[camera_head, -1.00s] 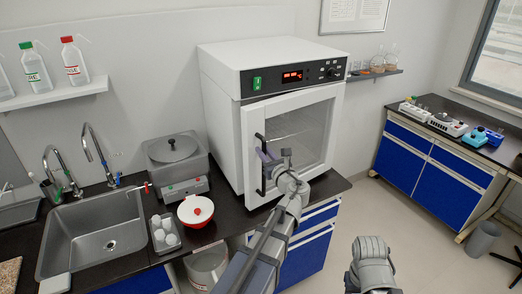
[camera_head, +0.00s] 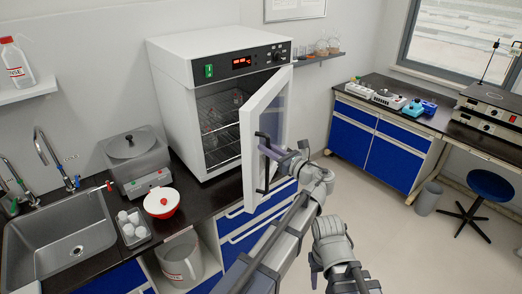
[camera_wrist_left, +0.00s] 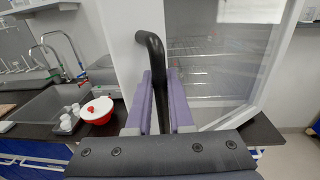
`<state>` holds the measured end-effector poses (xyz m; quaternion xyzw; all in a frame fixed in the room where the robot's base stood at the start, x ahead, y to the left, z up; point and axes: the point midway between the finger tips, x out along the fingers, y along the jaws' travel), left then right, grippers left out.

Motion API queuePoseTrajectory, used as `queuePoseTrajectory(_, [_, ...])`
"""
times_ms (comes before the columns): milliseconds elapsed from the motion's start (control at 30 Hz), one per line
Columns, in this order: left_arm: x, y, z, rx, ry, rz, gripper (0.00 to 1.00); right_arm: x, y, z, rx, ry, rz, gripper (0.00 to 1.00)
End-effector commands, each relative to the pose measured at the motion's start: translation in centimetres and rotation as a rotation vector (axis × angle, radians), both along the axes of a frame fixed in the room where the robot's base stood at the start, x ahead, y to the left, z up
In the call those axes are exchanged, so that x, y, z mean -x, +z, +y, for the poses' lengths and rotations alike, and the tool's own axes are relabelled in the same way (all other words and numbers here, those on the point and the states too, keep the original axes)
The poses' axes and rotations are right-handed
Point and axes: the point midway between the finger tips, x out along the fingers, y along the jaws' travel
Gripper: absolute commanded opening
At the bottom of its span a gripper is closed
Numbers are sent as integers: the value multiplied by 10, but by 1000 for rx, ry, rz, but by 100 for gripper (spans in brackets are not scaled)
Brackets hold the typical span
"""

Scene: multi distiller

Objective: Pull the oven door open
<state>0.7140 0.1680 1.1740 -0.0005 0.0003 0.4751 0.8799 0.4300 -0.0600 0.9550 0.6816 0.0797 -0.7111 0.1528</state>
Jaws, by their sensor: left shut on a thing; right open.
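The white oven (camera_head: 170,75) stands on the black counter. Its door (camera_head: 255,118) is partly open, swung out toward me from the right side, and wire racks show inside. The black vertical door handle (camera_head: 264,180) is gripped by my left gripper (camera_head: 268,150). In the left wrist view the purple fingers of my left gripper (camera_wrist_left: 160,105) sit either side of the handle (camera_wrist_left: 156,60). My right gripper (camera_head: 316,272) is low in front of the cabinets, away from the oven, and touches nothing visible.
Left of the oven are a grey heating bath (camera_head: 138,160), a red and white bowl (camera_head: 162,202), a tray of small cups (camera_head: 133,228) and a sink (camera_head: 62,245). The floor (camera_head: 400,250) right of the door looks clear, with a stool (camera_head: 490,187) farther off.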

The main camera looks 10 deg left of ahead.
Motion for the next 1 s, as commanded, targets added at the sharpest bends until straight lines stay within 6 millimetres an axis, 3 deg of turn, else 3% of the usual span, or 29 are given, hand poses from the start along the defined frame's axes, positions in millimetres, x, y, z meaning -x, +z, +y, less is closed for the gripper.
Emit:
queuePoseTrajectory(267, [-1, 1, 0, -3, -2, -1, 0, 0, 0, 0, 0, 0, 0, 50])
queuePoseTrajectory(300, [-1, 1, 0, -3, -2, -1, 24, 0, 0, 0, 0, 0, 0, 50])
queuePoseTrajectory(533, [0, 1, 0, -2, -2, 0, 50, 0, 0, 0, 0, 0, 0, 50])
queuePoseTrajectory(1000, [0, 9, 0, -1, -2, 0, 50, 0, 9, 0, 0, 0, 0, 50])
